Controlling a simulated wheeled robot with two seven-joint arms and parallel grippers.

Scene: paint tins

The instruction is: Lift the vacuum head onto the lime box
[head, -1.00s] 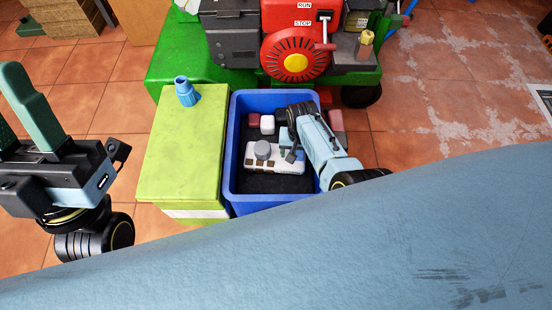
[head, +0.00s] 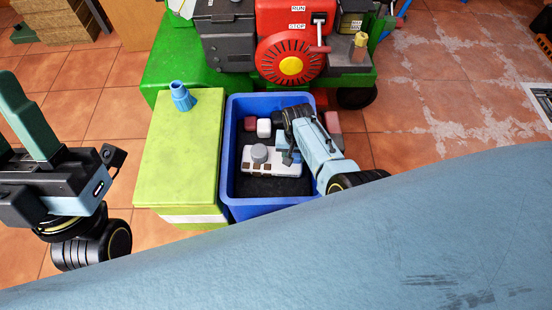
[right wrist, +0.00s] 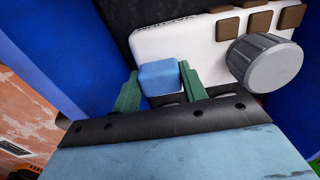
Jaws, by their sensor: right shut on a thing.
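The vacuum head appears to be the white, flat body (head: 258,168) with a grey cylindrical knob and brown squares, lying inside the blue bin (head: 228,150). In the right wrist view the white body (right wrist: 200,45) has a blue block on it between my green fingers. My right gripper (right wrist: 158,82) is shut on that blue block; in the head view its arm reaches into the bin from the right. The lime box (head: 180,150) stands directly left of the bin. My left gripper (head: 16,120) is open and empty at the far left, apart from the box.
Small red (head: 250,124) and white (head: 264,128) blocks lie in the bin. A red and green machine (head: 290,55) stands behind.

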